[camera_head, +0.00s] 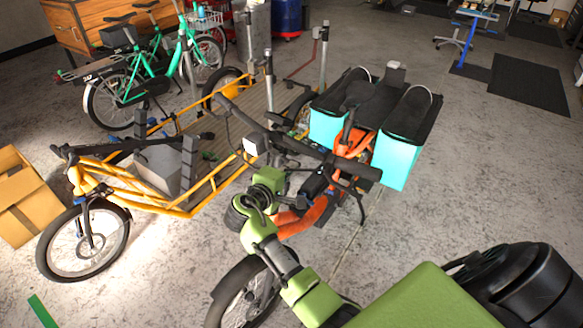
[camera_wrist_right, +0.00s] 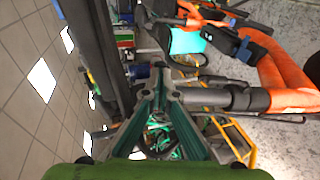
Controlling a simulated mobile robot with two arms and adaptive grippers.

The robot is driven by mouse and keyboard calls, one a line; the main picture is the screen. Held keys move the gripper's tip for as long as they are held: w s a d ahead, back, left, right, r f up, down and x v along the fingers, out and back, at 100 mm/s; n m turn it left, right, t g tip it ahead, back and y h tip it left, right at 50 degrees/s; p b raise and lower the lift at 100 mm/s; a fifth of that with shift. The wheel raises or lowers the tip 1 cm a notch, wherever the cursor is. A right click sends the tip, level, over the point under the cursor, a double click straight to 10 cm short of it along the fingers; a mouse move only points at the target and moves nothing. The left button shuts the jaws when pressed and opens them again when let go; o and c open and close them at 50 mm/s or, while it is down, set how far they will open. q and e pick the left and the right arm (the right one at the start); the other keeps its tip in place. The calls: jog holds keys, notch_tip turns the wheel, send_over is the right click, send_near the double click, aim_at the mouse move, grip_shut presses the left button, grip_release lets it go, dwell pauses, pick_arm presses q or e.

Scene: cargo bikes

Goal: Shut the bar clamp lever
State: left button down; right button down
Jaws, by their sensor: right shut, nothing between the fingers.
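The orange cargo bike (camera_head: 352,142) stands in the middle of the head view, with its dark handlebar (camera_head: 357,168) turned across it. My right gripper (camera_head: 322,176) is close to the handlebar and stem, shut and empty. In the right wrist view its fingers (camera_wrist_right: 160,74) come together beside a grey stem tube (camera_wrist_right: 228,97) and the orange frame (camera_wrist_right: 285,80). I cannot tell whether they touch the bike. A dark clamp-like part (camera_wrist_right: 250,38) shows near the orange frame, but I cannot make out the lever or its position. My left gripper is in neither view.
A yellow cargo bike (camera_head: 190,208) stands close on the left, with green bikes (camera_head: 130,85) behind it. A cardboard box (camera_head: 25,205) lies at far left. Cyan panniers (camera_head: 398,160) flank the orange bike's rear. The concrete floor at right is mostly clear.

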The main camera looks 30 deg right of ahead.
aim_at(300, 166)
jog(key=shift+d+f+n+t+y+p, duration=0.1)
jog(key=shift+d+n+t+y+p, duration=0.3)
jog(key=shift+t+y, duration=0.15)
jog(key=d+n+t+y, duration=0.1)
jog(key=d+n+t+y+p, duration=0.1)
jog(key=t, duration=0.1)
jog(key=shift+s+d+f+t+y, duration=0.15)
jog(key=shift+f+t+y, duration=0.1)
jog(key=shift+f+y, duration=0.1)
jog(key=shift+w+d+f, duration=0.15)
jog(key=shift+w+d, duration=0.1)
jog(key=shift+d, duration=0.3)
jog(key=shift+s+d+b+x, duration=0.15)
jog(key=shift+b+x, duration=0.15)
jog(key=shift+x, duration=0.55)
jog(key=shift+s+d+b+x, duration=0.1)
jog(key=shift+b+x, duration=0.25)
jog(key=shift+x, duration=0.45)
jog(key=shift+s+d+b+x, duration=0.15)
jog(key=shift+b+x, duration=0.15)
jog(key=shift+x, duration=0.55)
jog(key=shift+w+f, duration=0.1)
jog(key=shift+w, duration=0.1)
